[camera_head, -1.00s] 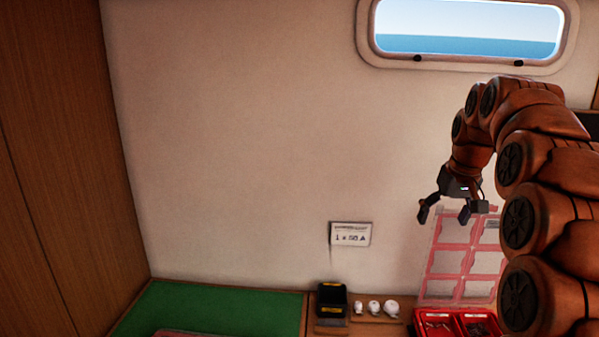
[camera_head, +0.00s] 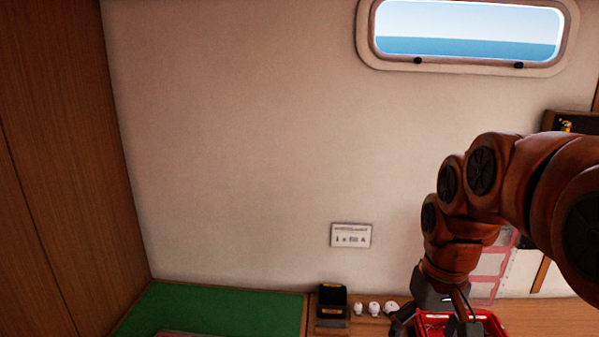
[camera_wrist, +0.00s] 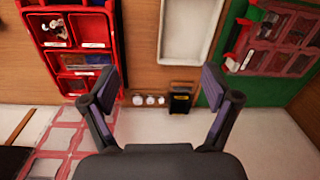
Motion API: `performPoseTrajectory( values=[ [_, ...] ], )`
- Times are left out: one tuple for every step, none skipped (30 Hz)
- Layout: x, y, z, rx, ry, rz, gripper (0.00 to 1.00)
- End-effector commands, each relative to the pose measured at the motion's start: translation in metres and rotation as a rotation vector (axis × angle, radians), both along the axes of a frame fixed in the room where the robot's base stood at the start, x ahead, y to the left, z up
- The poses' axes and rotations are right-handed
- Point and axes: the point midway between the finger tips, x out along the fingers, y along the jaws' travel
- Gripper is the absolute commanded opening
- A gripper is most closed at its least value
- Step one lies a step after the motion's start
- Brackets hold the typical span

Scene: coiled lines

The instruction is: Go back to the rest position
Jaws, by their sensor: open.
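My gripper (camera_head: 434,322) is low at the right of the head view, at the end of my bent orange-brown arm, pointing down in front of the red compartment box (camera_head: 487,318). In the wrist view my gripper (camera_wrist: 161,82) has its two dark fingers spread wide, with nothing between them but the counter and small things beyond. In that view the red box (camera_wrist: 100,42) lies at upper left, beside the left finger. Whether a finger touches it cannot be told.
A black container (camera_head: 332,301) and several white round pieces (camera_head: 374,308) stand left of my gripper. The green mat (camera_head: 220,305) carries another box (camera_wrist: 283,45). A white tray (camera_wrist: 188,30) lies on the wooden counter. A label card (camera_head: 351,235) hangs on the wall below the window.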

Motion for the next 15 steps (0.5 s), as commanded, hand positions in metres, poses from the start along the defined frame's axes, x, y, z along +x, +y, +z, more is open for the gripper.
performPoseTrajectory(
  values=[
    [-0.016, 0.003, -0.005, -0.003, 0.013, 0.002, 0.88],
    [-0.024, 0.005, -0.01, -0.004, 0.022, 0.001, 0.88],
    [-0.034, 0.007, -0.014, -0.008, 0.032, 0.001, 0.88],
    [-0.043, 0.008, -0.018, -0.01, 0.04, 0.001, 0.88],
    [-0.051, 0.01, -0.023, -0.012, 0.048, 0.001, 0.88],
    [-0.062, 0.011, -0.027, -0.014, 0.054, 0.0, 0.88],
    [-0.069, 0.012, -0.031, -0.017, 0.06, -0.001, 0.88],
    [-0.078, 0.013, -0.036, -0.018, 0.07, -0.002, 0.88],
    [-0.089, 0.015, -0.042, -0.022, 0.08, -0.002, 0.88],
    [-0.097, 0.015, -0.045, -0.024, 0.085, -0.003, 0.88],
    [-0.106, 0.016, -0.049, -0.026, 0.092, -0.004, 0.88],
    [-0.118, 0.017, -0.056, -0.029, 0.105, -0.005, 0.88],
    [-0.126, 0.018, -0.06, -0.031, 0.112, -0.007, 0.88],
    [-0.133, 0.018, -0.063, -0.033, 0.118, -0.008, 0.88],
    [-0.143, 0.019, -0.069, -0.036, 0.126, -0.009, 0.88]
  ],
)
